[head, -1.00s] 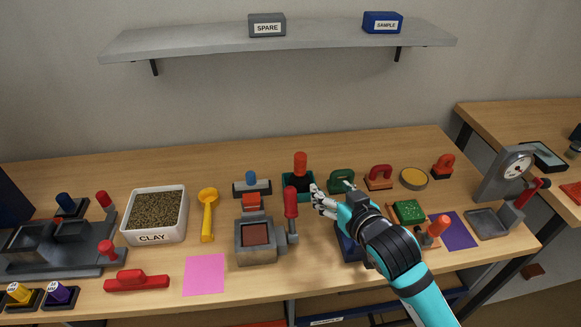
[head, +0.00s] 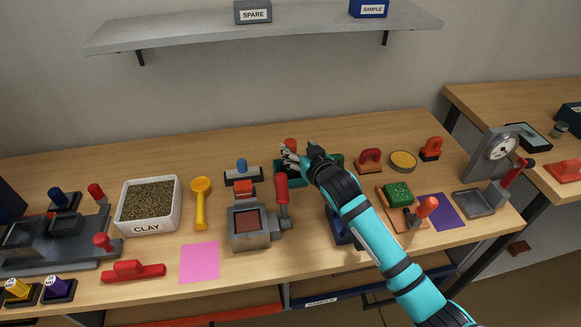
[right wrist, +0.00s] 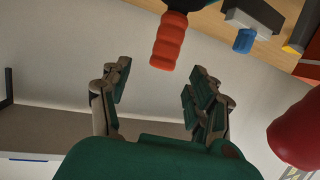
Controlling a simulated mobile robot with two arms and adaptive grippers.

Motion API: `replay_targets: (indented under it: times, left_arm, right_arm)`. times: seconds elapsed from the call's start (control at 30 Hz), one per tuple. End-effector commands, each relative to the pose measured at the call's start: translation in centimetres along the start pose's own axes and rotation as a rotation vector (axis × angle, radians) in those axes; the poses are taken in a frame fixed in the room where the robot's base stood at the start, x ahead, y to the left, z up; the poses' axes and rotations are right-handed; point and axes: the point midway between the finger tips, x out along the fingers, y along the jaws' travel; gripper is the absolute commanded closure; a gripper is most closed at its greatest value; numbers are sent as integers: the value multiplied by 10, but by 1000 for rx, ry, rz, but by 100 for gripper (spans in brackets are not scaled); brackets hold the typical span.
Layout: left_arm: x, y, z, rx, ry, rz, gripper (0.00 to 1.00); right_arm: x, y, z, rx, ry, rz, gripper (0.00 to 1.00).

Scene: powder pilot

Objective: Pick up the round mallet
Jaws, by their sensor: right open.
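The round mallet (head: 291,143) shows as an upright red handle in a dark green holder (head: 281,180) at the back middle of the bench. Its head is largely hidden in the holder and behind my gripper. The ribbed red handle also shows in the right wrist view (right wrist: 168,42), at the top centre, just beyond the fingertips. My right gripper (head: 290,158) is at the handle in the head view. In the right wrist view its fingers (right wrist: 158,85) are spread apart with nothing between them. My left gripper is not in view.
A press with a red lever (head: 281,190) stands just in front of the holder. A blue-handled grey tool (head: 242,168) lies to its left. A red-handled block (head: 369,160) and yellow round dish (head: 403,161) sit right. A shelf (head: 200,36) hangs above.

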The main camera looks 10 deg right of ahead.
Motion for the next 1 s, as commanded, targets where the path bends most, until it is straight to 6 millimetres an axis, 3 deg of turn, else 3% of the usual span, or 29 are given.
replay_targets:
  times: [0.3,0.63,1.0]
  left_arm:
    - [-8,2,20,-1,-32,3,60]
    - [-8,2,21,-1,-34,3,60]
    - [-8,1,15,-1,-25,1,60]
  right_arm:
    - [40,-3,-2,0,0,0,39]
    - [45,-3,-1,0,1,-1,40]
    - [45,-3,-1,-1,1,-1,89]
